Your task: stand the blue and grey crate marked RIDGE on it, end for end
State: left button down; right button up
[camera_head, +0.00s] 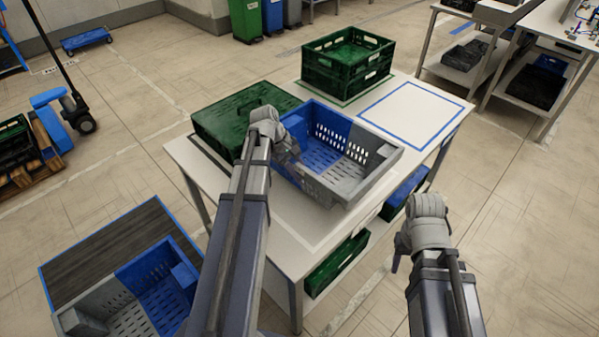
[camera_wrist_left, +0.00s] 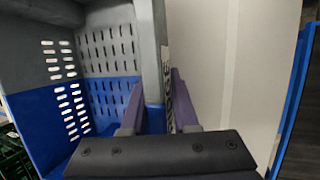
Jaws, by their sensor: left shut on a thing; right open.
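A blue and grey crate (camera_head: 384,164) is upright over the middle of the white table, blue half left, grey half right. My left gripper (camera_head: 290,158) is shut on its near long wall; the wrist view shows the wall between my left fingers (camera_wrist_left: 156,112). A pale label (camera_wrist_left: 171,72) on that wall is seen too edge-on to read. I cannot tell whether the crate touches the table. A second blue and grey crate (camera_head: 120,297) is at the lower left, partly hidden by my left arm. My right gripper (camera_head: 398,252) is open and empty, right of the table.
A blue-outlined area (camera_head: 412,110) at back right is empty. A dark surface (camera_head: 105,250) adjoins the second crate.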

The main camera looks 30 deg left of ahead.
pick_arm(q)
notch_tip(320, 180, up, 5)
jog(key=p, duration=0.3)
jog(key=shift+p, duration=0.4)
jog(key=shift+d+f, duration=0.1)
jog(key=shift+d, duration=0.05)
